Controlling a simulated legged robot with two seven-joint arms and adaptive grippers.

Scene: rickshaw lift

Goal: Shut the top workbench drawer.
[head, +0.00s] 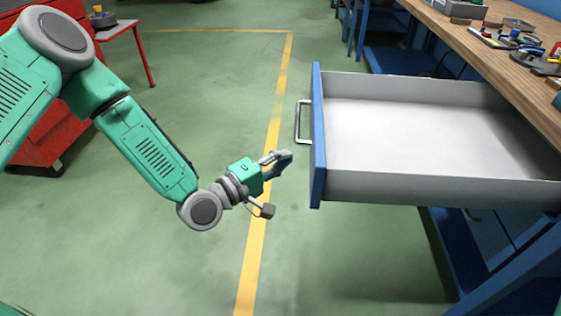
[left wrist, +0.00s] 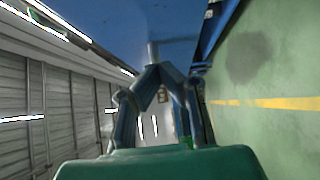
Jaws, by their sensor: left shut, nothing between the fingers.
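The top workbench drawer (head: 420,125) is pulled far out to the left of the workbench in the head view. It is empty and light grey inside, with a blue front (head: 318,140). A metal bar handle (head: 301,121) sits on the outer face of that front. My left gripper (head: 287,157) is shut and empty, left of the drawer front and a little below the handle in the picture. A gap shows between its fingertips and the front. The left wrist view shows the shut fingers (left wrist: 158,75) too. My right gripper is not in view.
The wooden workbench top (head: 490,55) at the right carries several tools. Its blue frame (head: 515,270) stands under the drawer. A red cabinet (head: 60,120) stands at the left, behind my arm. Green floor with a yellow line (head: 258,240) is clear.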

